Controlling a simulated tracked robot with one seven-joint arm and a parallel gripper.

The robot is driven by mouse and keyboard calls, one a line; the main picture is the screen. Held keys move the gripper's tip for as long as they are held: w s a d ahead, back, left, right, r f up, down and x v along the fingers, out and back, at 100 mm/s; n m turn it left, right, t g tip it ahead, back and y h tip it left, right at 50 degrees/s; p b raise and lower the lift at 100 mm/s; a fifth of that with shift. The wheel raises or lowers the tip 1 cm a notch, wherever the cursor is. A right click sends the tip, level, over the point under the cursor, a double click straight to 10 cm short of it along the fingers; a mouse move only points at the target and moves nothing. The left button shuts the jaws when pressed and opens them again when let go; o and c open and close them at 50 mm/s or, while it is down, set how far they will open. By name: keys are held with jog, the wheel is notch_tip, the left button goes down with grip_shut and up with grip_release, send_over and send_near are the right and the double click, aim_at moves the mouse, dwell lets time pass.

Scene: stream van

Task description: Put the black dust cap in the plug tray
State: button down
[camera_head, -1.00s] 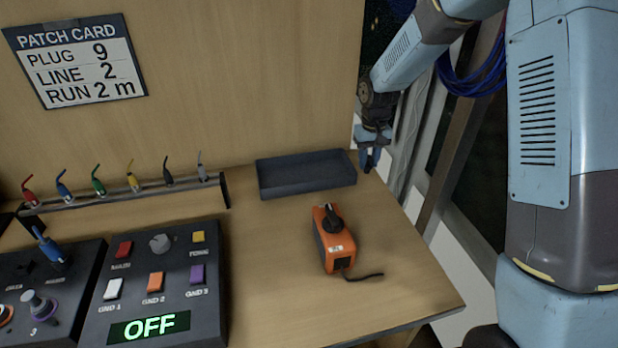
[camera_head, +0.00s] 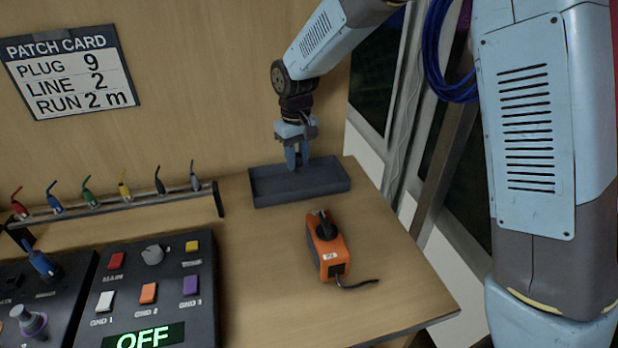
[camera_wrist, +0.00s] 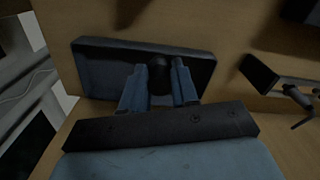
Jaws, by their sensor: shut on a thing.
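The plug tray (camera_head: 327,184) is a dark, shallow rectangular tray at the back right of the bench. My gripper (camera_head: 297,165) points down over the tray, its fingertips at about the middle of it. In the wrist view my gripper (camera_wrist: 160,72) is shut on the black dust cap (camera_wrist: 159,70), a small dark rounded thing between the blue fingertips. The tray (camera_wrist: 105,72) lies beneath and around the fingertips there. In the head view the cap is hidden by the fingers. I cannot tell whether the cap touches the tray floor.
An orange box (camera_head: 326,247) with a black knob and short cable stands in front of the tray. A rack (camera_head: 150,203) of several coloured plugs is to the left, with a dark button panel (camera_head: 158,290) reading OFF before it.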

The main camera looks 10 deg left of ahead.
jog(key=w+f, duration=0.2)
jog(key=w, duration=0.1)
jog(key=w+d+f, duration=0.1)
jog(key=w+f, duration=0.2)
jog(key=w, duration=0.1)
jog(key=w+d+f, duration=0.1)
jog(key=w+f, duration=0.1)
jog(key=w, duration=0.2)
jog(key=shift+f, duration=0.4)
jog(key=shift+w+f, duration=0.5)
jog(key=shift+f, duration=0.05)
jog(key=shift+w+d+f, duration=0.1)
jog(key=shift+w+f, duration=0.05)
jog(key=shift+f, duration=0.75)
jog(key=shift+w+f, duration=0.15)
jog(key=shift+f, duration=0.75)
jog(key=shift+f, duration=0.1)
jog(key=c, duration=0.9)
grip_release()
jog(key=shift+o, duration=0.2)
notch_tip(320, 180, up, 12)
